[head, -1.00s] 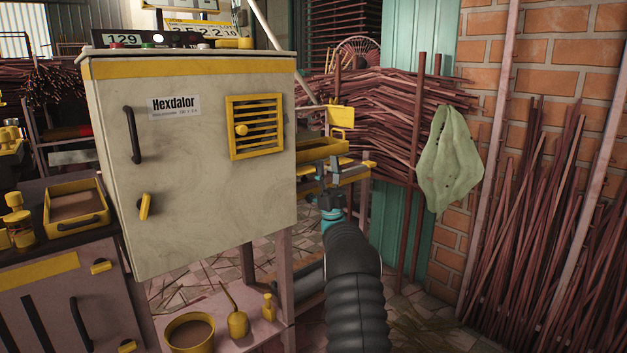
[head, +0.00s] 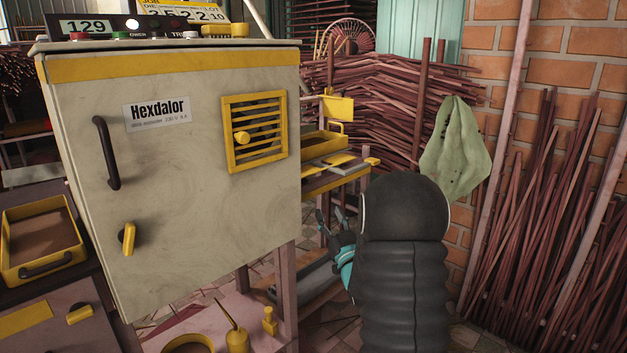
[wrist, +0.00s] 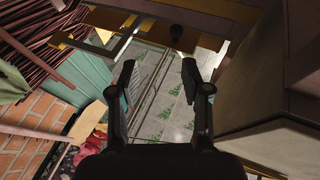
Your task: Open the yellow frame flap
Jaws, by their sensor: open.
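The yellow frame flap (head: 229,161) is a square, slatted yellow frame on the pale cabinet door, right of the Hexdalor label. It looks flat against the door. A round yellow knob (head: 242,138) sits at its left side. My gripper (head: 328,222) is right of the cabinet and lower than the flap, partly hidden behind my dark arm. In the wrist view my gripper (wrist: 158,68) has its two fingers spread with nothing between them. The flap cannot be made out in the wrist view.
The cabinet (head: 200,215) also has a black handle (head: 107,152) and a yellow latch (head: 128,238). A yellow tray (head: 324,144) on a side bench stands behind my gripper. Stacked sticks (head: 380,105), a green cloth (head: 455,150) and a brick wall (head: 570,75) are at right.

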